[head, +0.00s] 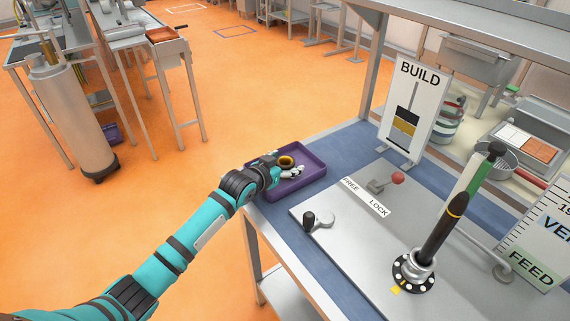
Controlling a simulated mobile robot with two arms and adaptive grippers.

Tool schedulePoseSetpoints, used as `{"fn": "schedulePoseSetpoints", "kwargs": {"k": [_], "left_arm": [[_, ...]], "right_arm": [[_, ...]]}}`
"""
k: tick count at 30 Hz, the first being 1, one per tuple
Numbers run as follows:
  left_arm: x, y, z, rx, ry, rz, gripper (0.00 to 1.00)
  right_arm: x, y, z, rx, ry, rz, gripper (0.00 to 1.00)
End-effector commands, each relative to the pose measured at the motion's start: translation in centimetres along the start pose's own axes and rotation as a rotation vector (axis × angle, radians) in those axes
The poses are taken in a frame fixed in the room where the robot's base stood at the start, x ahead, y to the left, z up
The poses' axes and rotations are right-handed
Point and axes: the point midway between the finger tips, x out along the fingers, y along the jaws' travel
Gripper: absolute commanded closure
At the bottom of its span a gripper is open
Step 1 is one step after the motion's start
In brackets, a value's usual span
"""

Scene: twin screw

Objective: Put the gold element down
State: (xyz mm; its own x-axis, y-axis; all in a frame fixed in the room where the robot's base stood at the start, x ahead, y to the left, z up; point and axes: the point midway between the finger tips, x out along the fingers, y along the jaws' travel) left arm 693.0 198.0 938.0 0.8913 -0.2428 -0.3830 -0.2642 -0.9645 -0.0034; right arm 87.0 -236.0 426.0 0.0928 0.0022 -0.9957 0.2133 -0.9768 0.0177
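The gold element (286,161) is a short gold ring with a dark centre. It shows at the fingers of my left gripper (283,168), over the purple tray (312,160) at the left end of the bench. The fingers lie on either side of it, and the gripper looks shut on it. Whether the element touches the tray floor is hard to tell. My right gripper is not in view.
The blue bench top (352,150) carries a grey plate (350,235) with a black-knobbed crank (315,220), a red-knobbed lever (392,180) and a tall dark shaft (445,225). A BUILD sign (414,105) stands behind. Orange floor lies left.

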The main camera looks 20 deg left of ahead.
Motion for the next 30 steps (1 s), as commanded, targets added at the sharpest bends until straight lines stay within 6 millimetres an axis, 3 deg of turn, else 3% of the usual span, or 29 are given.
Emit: {"fn": "schedulePoseSetpoints", "kwargs": {"k": [11,24,30], "left_arm": [[-0.8,0.0,-0.2,-0.001,0.001,0.0,0.29],[-8.8,0.0,-0.1,0.001,-0.001,0.0,0.29],[-11.4,0.0,-0.2,0.0,0.0,-0.001,0.29]], "right_arm": [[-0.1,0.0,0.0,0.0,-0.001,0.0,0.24],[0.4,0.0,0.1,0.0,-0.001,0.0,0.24],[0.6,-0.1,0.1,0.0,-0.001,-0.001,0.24]]}}
